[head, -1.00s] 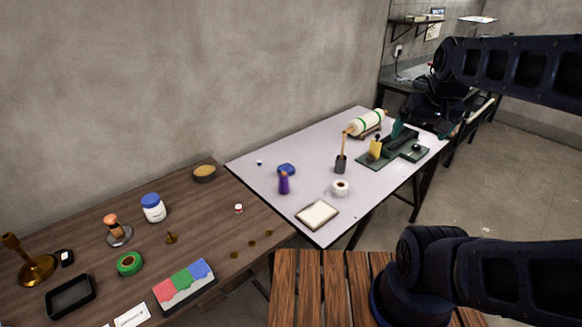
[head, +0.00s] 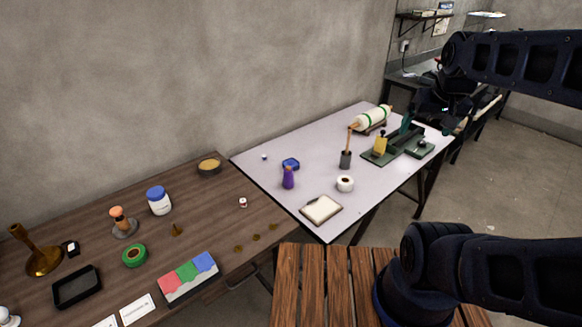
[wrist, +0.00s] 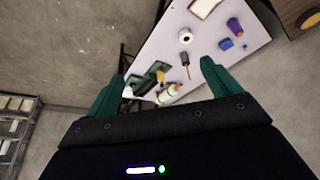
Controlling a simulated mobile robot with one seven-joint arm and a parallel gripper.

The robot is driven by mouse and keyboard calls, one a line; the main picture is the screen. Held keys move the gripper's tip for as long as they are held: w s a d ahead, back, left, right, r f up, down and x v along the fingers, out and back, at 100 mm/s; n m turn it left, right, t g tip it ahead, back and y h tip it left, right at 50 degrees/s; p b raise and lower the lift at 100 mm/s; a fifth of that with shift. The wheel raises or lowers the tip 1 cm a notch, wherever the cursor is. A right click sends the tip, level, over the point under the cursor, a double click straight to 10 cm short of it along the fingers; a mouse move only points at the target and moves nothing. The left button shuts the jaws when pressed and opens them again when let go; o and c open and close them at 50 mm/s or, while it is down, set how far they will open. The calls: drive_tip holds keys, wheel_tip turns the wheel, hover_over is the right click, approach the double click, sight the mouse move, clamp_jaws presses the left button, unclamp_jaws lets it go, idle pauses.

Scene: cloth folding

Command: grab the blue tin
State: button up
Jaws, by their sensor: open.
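The blue tin (head: 290,163) is a small, low blue container on the pale table (head: 252,172), towards its left end. In the head view, my gripper (head: 432,128) is above the right end of the pale table, well apart from the tin.
A brown table (head: 100,225) with several objects is at left. A slatted wooden surface (head: 314,285) is in front.

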drive_tip(key=w+a+r+n+g, duration=0.1)
drive_tip(key=w+a+n, duration=0.25)
drive_tip(key=w, duration=0.45)
drive_tip(key=w+a+n, duration=0.2)
drive_tip(key=w+n, duration=0.2)
drive_tip(key=w, duration=0.4)
drive_tip(key=n+g, duration=0.4)
drive_tip(key=n, duration=1.5)
hover_over(291, 163)
wheel_tip(291, 163, down, 37)
drive_tip(key=shift+m, duration=0.25)
drive_tip(key=shift+f, duration=5.2)
drive_tip(key=c, duration=1.3)
